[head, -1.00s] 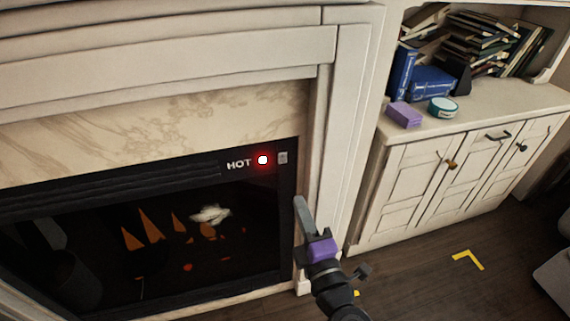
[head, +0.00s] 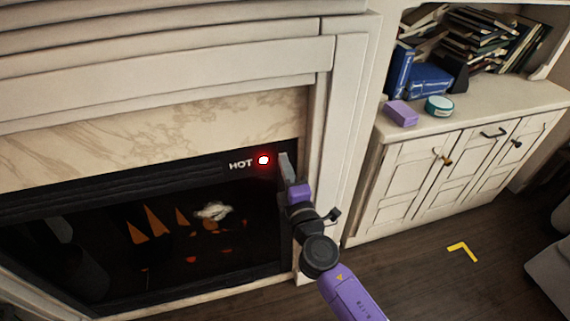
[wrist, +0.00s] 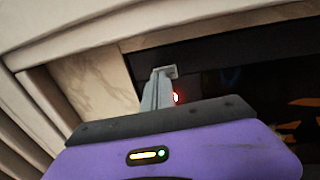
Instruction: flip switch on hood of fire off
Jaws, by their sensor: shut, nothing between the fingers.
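The fireplace hood (head: 200,168) is a black band above the firebox, marked "HOT" beside a glowing red light (head: 263,160). The light also shows in the wrist view (wrist: 176,97), just right of my fingers. My gripper (head: 286,165) is shut and empty, with its grey fingers pointing up at the hood right of the light. The small grey switch is at that spot, largely covered by my fingertips in the head view. In the wrist view my fingertips (wrist: 162,76) overlap the hood's dark face. I cannot tell whether they touch the switch.
The white mantel post (head: 338,130) stands close right of my gripper. A white cabinet (head: 405,190) with books, a purple block (head: 401,113) and a teal round tin (head: 439,106) is farther right. Orange flame shapes (head: 155,221) show in the firebox.

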